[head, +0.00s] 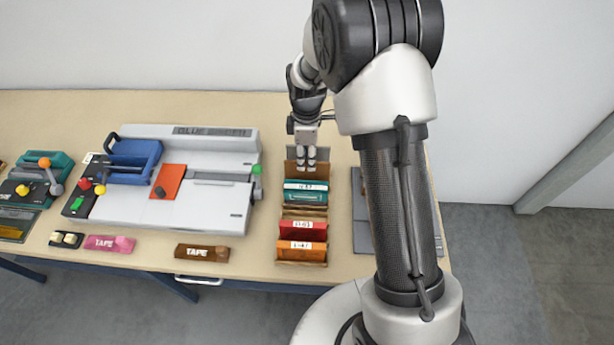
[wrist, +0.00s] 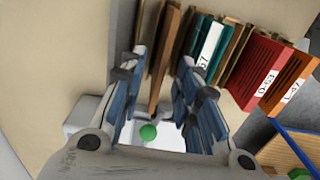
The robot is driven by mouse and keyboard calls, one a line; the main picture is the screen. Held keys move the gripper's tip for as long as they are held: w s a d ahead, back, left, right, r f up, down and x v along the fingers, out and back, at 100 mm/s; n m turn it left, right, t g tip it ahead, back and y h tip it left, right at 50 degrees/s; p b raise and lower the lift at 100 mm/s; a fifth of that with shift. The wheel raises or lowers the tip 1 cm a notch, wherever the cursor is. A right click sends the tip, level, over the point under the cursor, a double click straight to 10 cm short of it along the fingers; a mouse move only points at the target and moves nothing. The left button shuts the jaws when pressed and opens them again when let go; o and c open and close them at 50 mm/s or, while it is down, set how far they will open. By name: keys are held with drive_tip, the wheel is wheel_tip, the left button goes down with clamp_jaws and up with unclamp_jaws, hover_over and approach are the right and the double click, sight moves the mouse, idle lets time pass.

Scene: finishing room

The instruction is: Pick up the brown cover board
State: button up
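A brown cover board (head: 318,172) stands upright at the back end of a row of boards and books on the table. In the wrist view a brown board (wrist: 162,55) stands between the two fingers, with a gap visible beside it. My gripper (head: 306,162) is above the back of the row, pointing down, its fingers apart on either side of the board. The fingers also show in the wrist view (wrist: 165,75). The fingers partly hide the board in the head view; contact cannot be told.
A teal book (head: 305,194), a red book (head: 302,231) and an orange book (head: 301,251) stand in front in the same row. A white binding machine (head: 205,200) with a green knob is close on the left. A grey plate (head: 362,225) lies on the right, partly behind my arm.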

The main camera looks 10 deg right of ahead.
sight(307, 162)
wheel_tip(307, 162, down, 3)
drive_tip(key=shift+f+b, duration=0.15)
drive_tip(key=shift+b, duration=0.15)
drive_tip(key=shift+s, duration=0.1)
clamp_jaws()
idle(0.4)
